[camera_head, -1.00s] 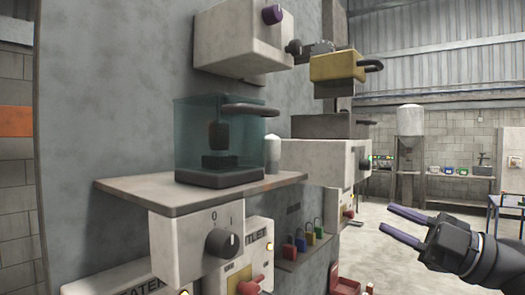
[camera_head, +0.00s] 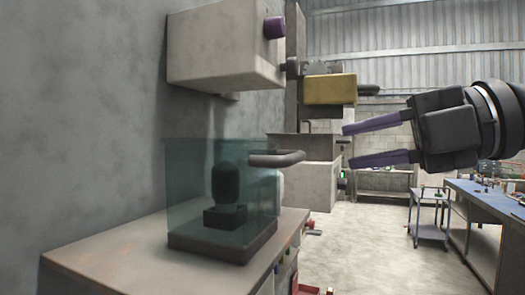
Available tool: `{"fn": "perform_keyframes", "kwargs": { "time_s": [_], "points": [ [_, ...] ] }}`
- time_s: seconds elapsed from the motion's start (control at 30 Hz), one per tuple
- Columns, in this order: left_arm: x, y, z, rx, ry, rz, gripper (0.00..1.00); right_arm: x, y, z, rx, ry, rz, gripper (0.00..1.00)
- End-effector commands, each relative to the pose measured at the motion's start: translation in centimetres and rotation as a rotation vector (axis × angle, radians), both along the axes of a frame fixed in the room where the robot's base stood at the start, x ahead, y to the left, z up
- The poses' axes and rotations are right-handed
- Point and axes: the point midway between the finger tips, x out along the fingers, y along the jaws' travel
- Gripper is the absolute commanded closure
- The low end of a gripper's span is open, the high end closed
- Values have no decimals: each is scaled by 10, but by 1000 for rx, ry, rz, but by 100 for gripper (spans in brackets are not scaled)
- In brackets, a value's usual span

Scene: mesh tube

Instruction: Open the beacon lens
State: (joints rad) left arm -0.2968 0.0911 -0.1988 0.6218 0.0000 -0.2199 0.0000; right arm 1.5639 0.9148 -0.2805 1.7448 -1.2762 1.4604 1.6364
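The beacon lens looks to be the clear teal box-shaped cover (camera_head: 190,195) on a dark base (camera_head: 222,245), standing on a shelf at the lower left. A dark block-shaped part (camera_head: 226,184) shows inside it. A dark bar handle (camera_head: 276,159) sticks out to the right from the cover's upper side. The cover sits down on its base. My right gripper (camera_head: 378,145) is to the right of the handle and apart from it, with its two purple fingers spread, empty and pointing left. My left gripper is not in view.
The beige shelf (camera_head: 110,265) bears the cover. Above it a beige wall box (camera_head: 222,50) with a purple knob (camera_head: 274,28) juts out, with a yellow block (camera_head: 329,89) to its right. A blue bench (camera_head: 490,205) and a cart (camera_head: 428,215) stand at the right.

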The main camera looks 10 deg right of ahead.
Motion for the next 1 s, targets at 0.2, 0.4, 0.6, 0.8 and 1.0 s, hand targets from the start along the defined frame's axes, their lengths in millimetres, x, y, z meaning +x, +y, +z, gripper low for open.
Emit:
{"fn": "perform_keyframes", "kwargs": {
  "time_s": [0.2, 0.4, 0.6, 0.8, 1.0],
  "points": [
    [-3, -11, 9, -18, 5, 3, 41, 28, 43, -10, 0, 2, 7, 69],
    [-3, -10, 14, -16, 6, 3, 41, 43, 65, -16, 1, 0, 5, 69],
    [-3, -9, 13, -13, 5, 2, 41, 45, 67, -18, 1, -1, 3, 69],
    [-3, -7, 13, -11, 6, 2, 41, 45, 67, -18, 2, -1, 3, 97],
    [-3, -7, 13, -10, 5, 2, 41, 45, 67, -18, 1, 0, 4, 100]
  ]
}}
